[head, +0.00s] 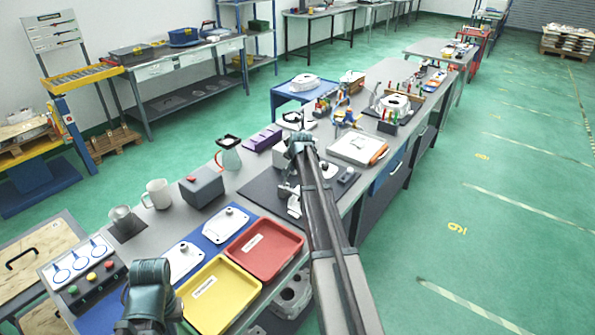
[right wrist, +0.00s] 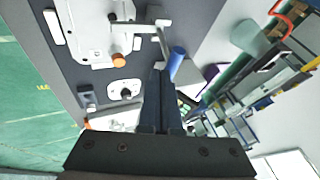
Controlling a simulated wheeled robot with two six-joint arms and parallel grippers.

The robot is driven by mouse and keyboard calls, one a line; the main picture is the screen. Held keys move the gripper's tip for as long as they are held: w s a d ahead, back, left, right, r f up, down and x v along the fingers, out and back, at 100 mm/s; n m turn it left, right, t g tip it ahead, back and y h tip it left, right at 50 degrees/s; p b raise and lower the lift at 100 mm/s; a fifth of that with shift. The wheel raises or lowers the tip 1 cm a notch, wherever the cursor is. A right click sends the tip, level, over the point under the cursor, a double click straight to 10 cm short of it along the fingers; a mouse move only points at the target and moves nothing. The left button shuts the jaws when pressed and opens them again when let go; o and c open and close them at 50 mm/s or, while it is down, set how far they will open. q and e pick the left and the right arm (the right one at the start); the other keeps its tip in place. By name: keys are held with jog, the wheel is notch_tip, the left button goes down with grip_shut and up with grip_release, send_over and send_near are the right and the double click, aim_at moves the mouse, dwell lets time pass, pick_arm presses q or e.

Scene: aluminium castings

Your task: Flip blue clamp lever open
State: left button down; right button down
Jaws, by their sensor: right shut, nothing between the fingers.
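The blue clamp lever (right wrist: 177,58) shows in the right wrist view as a short blue cylinder beside the grey metal clamp bars (right wrist: 150,27). A white casting (right wrist: 92,30) lies by the clamp, with an orange knob (right wrist: 118,60) near its edge. My right gripper (right wrist: 159,70) is shut and empty, its tips close to the lever's left side; I cannot tell if they touch. In the head view my right gripper (head: 299,146) is over the dark mat (head: 262,193), and my arm hides much of the clamp. My left gripper (head: 148,285) is at the lower left, its fingers not clear.
A red tray (head: 264,249) and a yellow tray (head: 220,296) stand on the near bench. A grey box (head: 202,187), a white mug (head: 157,194) and a green-grey jug (head: 229,154) stand left of the mat. The floor to the right is clear.

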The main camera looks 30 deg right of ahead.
dwell(0.3)
jog(key=shift+w+a+r+g+p, duration=0.2)
jog(key=shift+w+g+p, duration=0.2)
jog(key=shift+w+p, duration=0.05)
